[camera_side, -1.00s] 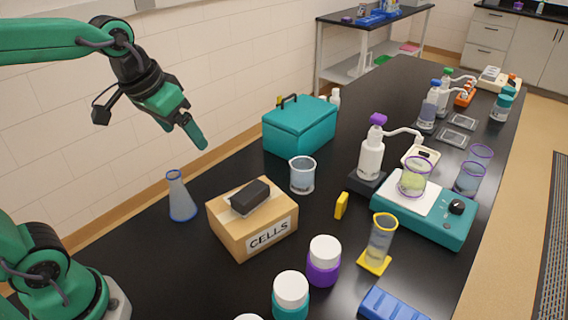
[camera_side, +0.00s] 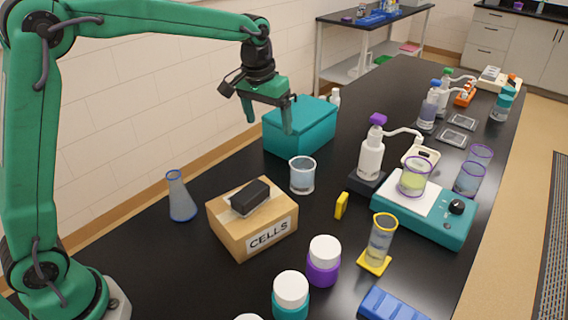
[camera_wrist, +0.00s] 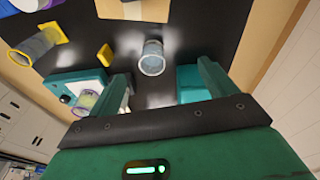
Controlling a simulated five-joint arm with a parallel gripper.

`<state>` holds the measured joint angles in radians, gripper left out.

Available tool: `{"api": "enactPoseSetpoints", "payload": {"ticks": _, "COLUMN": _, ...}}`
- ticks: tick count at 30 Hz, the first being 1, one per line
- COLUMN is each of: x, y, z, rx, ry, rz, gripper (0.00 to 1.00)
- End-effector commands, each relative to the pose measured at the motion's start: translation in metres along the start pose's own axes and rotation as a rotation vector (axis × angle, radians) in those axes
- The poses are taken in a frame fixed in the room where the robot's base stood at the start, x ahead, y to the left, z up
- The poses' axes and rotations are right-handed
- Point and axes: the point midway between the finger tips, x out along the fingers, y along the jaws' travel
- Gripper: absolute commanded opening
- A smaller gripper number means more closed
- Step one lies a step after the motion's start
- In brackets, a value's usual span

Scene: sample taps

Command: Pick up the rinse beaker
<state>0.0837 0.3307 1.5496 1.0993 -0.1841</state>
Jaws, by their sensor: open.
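A clear beaker with pale blue liquid (camera_side: 302,176) stands upright on the black bench, between the cardboard box and the teal box. I take it for the rinse beaker, though I see no label on it. It also shows in the wrist view (camera_wrist: 152,60), ahead of the space between my fingers. My gripper (camera_side: 268,116) is open and empty. It hangs above and to the left of the beaker in the side view, in front of the teal box, and touches nothing that I can see.
The teal lidded box (camera_side: 300,130) stands close behind the beaker. The CELLS cardboard box (camera_side: 240,237) with a dark block (camera_side: 250,197) on it stands in front. A yellow block (camera_side: 341,205), a white pump bottle (camera_side: 371,158) and a teal balance (camera_side: 435,222) stand to the right.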

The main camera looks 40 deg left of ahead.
Motion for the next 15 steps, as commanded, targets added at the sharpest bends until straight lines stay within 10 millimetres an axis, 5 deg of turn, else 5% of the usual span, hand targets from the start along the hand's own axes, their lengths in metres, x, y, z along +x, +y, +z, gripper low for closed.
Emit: {"api": "enactPoseSetpoints", "payload": {"ticks": 15, "x": 0.108, "y": 0.03, "z": -0.06, "rx": -0.035, "ry": -0.121, "rz": -0.024, "gripper": 0.84}}
